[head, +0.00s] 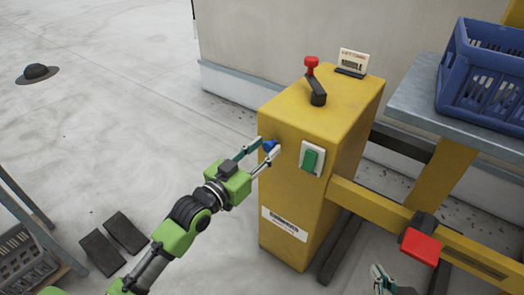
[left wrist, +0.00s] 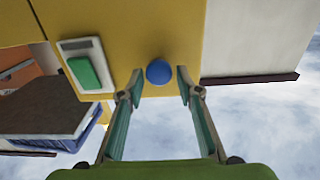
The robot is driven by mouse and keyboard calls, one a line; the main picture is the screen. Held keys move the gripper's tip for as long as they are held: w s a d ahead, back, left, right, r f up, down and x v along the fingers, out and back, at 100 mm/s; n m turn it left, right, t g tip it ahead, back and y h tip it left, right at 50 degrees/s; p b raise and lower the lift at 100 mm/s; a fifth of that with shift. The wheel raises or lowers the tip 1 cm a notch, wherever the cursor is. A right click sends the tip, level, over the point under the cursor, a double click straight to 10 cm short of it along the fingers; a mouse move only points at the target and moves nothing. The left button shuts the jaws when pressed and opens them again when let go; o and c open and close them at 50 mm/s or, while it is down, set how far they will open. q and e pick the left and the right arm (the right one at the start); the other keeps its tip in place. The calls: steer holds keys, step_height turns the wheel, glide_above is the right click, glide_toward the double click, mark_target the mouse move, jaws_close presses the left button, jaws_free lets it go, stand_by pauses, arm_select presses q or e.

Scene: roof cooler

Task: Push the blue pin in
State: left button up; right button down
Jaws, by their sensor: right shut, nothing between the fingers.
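The blue pin (head: 270,145) sticks out of the front face of the yellow cabinet (head: 284,200), left of a green switch. In the left wrist view the pin (left wrist: 159,72) shows as a round blue knob between my left fingertips, with a gap on both sides. My left gripper (head: 262,155) is open in front of the yellow face, its fingers pointing at the pin; it also shows in the left wrist view (left wrist: 160,85). My right gripper (head: 381,278) is shut and empty low at the bottom edge of the head view, partly cut off.
A green rocker switch (head: 311,159) on a white plate sits right of the pin. A red-knobbed lever (head: 315,82) and a small sign (head: 352,62) are on the cabinet top. A blue crate (head: 485,75) stands on a grey shelf at right.

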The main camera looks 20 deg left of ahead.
arm_select(q)
steer(key=shift+w+d+f, duration=0.1)
steer(key=shift+w, duration=0.1)
steer(key=shift+s, duration=0.1)
steer(key=v, duration=1.2)
